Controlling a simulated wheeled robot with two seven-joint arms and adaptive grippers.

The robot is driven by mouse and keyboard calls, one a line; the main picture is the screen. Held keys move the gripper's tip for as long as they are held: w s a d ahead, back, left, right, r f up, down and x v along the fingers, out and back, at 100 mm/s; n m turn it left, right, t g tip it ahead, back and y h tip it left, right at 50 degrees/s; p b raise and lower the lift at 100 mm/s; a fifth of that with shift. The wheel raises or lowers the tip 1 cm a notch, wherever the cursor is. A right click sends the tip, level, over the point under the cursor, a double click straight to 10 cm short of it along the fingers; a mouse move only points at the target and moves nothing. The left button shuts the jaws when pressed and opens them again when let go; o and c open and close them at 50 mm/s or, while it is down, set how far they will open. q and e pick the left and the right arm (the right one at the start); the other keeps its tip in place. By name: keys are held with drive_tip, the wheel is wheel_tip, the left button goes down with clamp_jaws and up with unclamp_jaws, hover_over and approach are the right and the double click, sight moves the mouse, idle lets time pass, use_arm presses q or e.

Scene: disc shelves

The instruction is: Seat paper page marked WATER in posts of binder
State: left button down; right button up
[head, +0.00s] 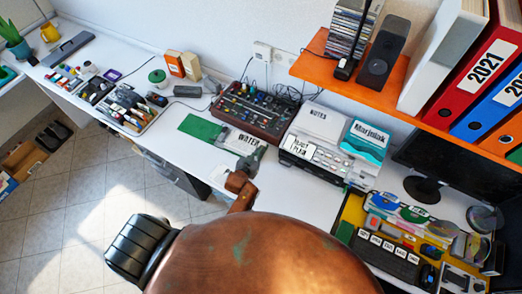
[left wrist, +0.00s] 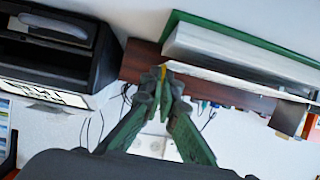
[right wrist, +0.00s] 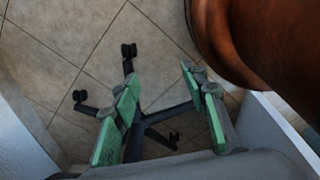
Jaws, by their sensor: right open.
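The white page marked WATER (head: 238,139) is beside the green binder (head: 200,127) on the white desk. My left gripper (head: 255,158) is at the page's right edge. In the left wrist view its fingertips (left wrist: 165,78) are nearly together at the left end of the thin page (left wrist: 235,80), seen edge-on, and look closed on it. The binder's green cover (left wrist: 240,33) and a thick white layer (left wrist: 230,52) lie beyond, with a narrow wedge-shaped gap to the page. The binder's posts are hidden. My right gripper (right wrist: 160,100) is open and empty above the floor.
A dark red mixer (head: 258,108) stands behind the page. A printer (head: 315,140) with papers stands to the right. A tray of small items (head: 130,108) is to the left. In the right wrist view, a chair base (right wrist: 150,118) stands on the tiled floor.

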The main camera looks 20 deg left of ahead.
use_arm(q)
drive_tip(key=shift+f, duration=0.55)
drive_tip(key=c, duration=2.1)
unclamp_jaws()
drive_tip(key=shift+s+f, duration=0.1)
drive_tip(key=shift+s, duration=0.05)
drive_tip(key=v, duration=1.1)
drive_tip(key=shift+s+r, duration=0.3)
drive_tip(key=shift+r, duration=0.1)
